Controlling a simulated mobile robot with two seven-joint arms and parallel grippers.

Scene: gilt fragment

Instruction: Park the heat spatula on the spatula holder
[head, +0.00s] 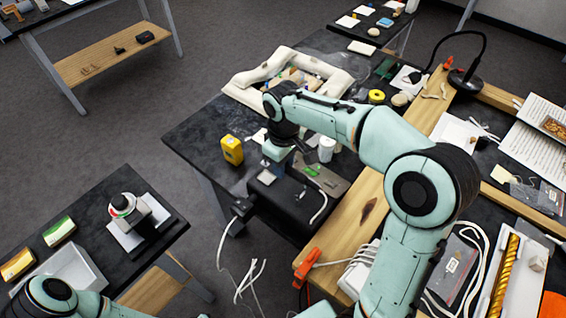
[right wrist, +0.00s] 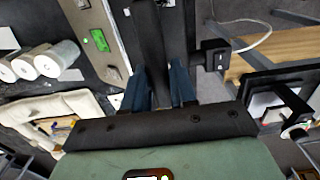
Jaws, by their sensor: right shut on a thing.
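My right gripper (head: 274,153) is low over the black box (head: 290,208) at the near corner of the dark table. In the right wrist view its blue fingers (right wrist: 160,86) are shut on a long dark thing (right wrist: 149,40), which seems to be the heat spatula. Its tip is hidden. I cannot clearly make out the spatula holder; the black box below the gripper may be it or the heating unit. Whether the held thing touches the box cannot be told. My left arm shows at the bottom left, its gripper out of view.
White cables hang off the near table edge.

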